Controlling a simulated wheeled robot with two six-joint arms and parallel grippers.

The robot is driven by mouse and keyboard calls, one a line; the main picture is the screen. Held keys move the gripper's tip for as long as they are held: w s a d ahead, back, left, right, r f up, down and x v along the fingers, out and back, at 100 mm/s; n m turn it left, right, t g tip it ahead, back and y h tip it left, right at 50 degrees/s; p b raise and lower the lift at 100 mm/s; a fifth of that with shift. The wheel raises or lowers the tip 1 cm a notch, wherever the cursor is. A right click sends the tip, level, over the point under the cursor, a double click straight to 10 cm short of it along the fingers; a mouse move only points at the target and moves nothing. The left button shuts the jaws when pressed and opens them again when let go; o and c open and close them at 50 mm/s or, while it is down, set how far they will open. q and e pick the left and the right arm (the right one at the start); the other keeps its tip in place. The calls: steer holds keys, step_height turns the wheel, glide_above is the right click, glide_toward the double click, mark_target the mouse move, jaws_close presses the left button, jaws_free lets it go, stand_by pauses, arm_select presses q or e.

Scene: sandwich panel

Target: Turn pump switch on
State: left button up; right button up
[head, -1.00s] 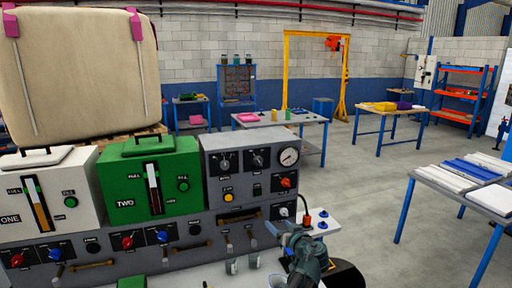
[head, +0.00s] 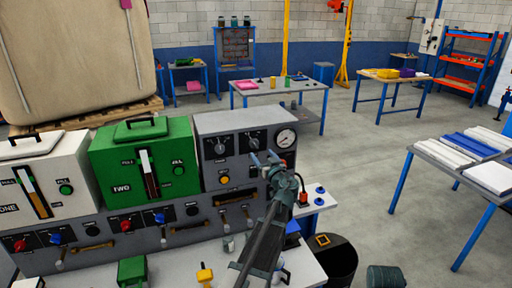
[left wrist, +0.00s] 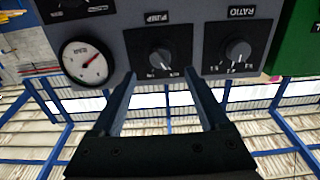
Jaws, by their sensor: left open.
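The pump switch is a dark rotary knob on a black plate on the grey control box. In the left wrist view the pump switch (left wrist: 160,57) is labelled PUMP and sits in line with the gap between my fingers. It also shows in the head view (head: 253,144), just above and left of my fingertips. My left gripper (head: 263,157) is open and empty in front of the box. Its fingers (left wrist: 160,76) point at the switch from either side; contact cannot be told. My right gripper is out of view.
The ratio knob (head: 219,147) and the pressure gauge (head: 286,138) flank the switch. Below are a yellow button (head: 224,180) and several levers. A green unit (head: 120,165) stands left. A black bin (head: 335,262) is at lower right; open floor lies beyond.

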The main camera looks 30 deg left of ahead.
mark_target(256, 146)
arm_select(q)
steer(key=x, duration=0.8)
steer(key=shift+w, duration=0.1)
steer(key=shift+c, duration=0.2)
jaws_close()
